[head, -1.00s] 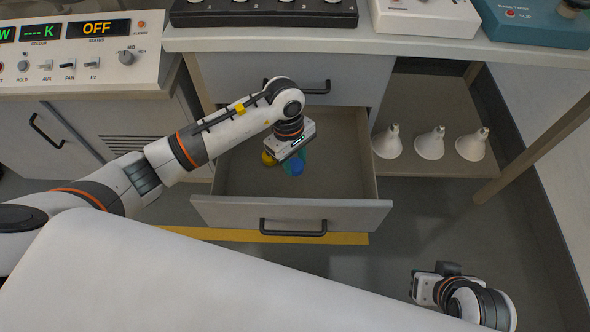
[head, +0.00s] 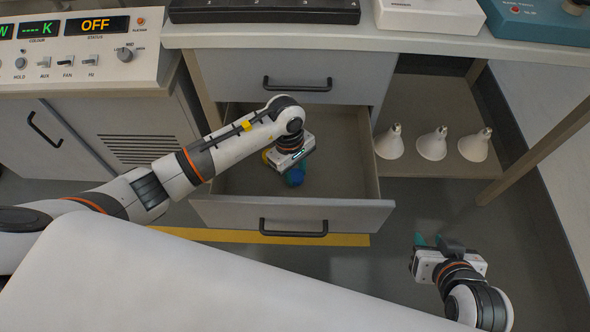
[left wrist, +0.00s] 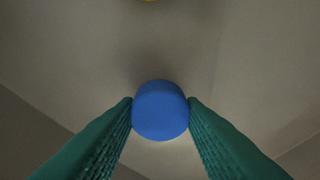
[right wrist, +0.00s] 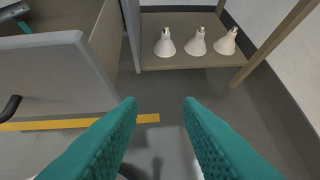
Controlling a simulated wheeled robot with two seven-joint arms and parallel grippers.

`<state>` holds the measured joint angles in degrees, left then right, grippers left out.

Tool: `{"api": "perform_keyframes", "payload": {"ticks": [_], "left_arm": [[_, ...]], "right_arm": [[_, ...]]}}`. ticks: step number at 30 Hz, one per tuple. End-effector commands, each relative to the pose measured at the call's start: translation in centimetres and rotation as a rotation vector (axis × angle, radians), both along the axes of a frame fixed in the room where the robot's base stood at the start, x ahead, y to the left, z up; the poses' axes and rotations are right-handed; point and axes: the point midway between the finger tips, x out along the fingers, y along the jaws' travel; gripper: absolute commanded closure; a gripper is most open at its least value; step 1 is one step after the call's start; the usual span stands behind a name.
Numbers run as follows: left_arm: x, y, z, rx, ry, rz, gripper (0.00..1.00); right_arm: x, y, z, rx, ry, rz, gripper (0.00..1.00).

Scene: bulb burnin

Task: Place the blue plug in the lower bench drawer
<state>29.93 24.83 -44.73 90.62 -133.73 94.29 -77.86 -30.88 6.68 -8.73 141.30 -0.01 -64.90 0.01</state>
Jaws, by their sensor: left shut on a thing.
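The blue plug (left wrist: 160,110) is between the green fingertips of my left gripper (left wrist: 160,112), which is shut on it. I cannot tell whether the plug touches the drawer floor. My right gripper (right wrist: 160,108) is open and empty, over the floor to the right of the drawer; it also shows at the lower right of the head view (head: 430,240).
A yellow object (head: 266,155) lies in the drawer, partly hidden by my left gripper. The upper drawer (head: 345,80) is shut. Several white cone-shaped things (head: 432,145) stand on the shelf to the right. The drawer's right part is clear.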

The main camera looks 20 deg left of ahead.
Motion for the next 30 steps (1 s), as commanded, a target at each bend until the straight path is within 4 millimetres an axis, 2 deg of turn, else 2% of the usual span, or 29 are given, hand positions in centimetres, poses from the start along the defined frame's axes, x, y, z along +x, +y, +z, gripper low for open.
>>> {"api": "perform_keyframes", "payload": {"ticks": [2, 3, 6, 16, 19, 23, 30], "left_arm": [[0.0, 0.0, -0.1, 0.0, 0.0, 0.0, 0.85], [0.0, 0.0, 0.0, 0.0, 0.0, 0.0, 0.58], [0.0, 0.0, 0.0, 0.0, 0.0, 0.0, 0.42], [0.0, 0.0, 0.1, 0.0, 0.0, 0.0, 0.42], [0.0, 0.0, 0.4, -0.001, 0.0, 0.0, 0.42], [0.3, 0.4, 2.8, 0.001, -0.005, 0.001, 0.42], [0.7, 1.1, 8.0, 0.002, -0.005, 0.0, 0.42]], "right_arm": [[0.2, 0.1, 0.1, 0.003, -0.014, 0.001, 0.67], [0.3, 0.1, 0.2, 0.004, -0.019, 0.001, 0.67], [0.3, 0.1, 0.2, 0.004, -0.018, 0.001, 0.67], [0.2, 0.1, 0.2, 0.003, -0.01, 0.001, 0.67], [-0.7, -0.2, -0.4, -0.01, 0.05, -0.004, 0.67], [-2.8, -1.0, -1.2, -0.036, 0.172, -0.014, 0.67], [-7.9, -2.6, -2.5, -0.093, 0.447, -0.035, 0.67]]}}
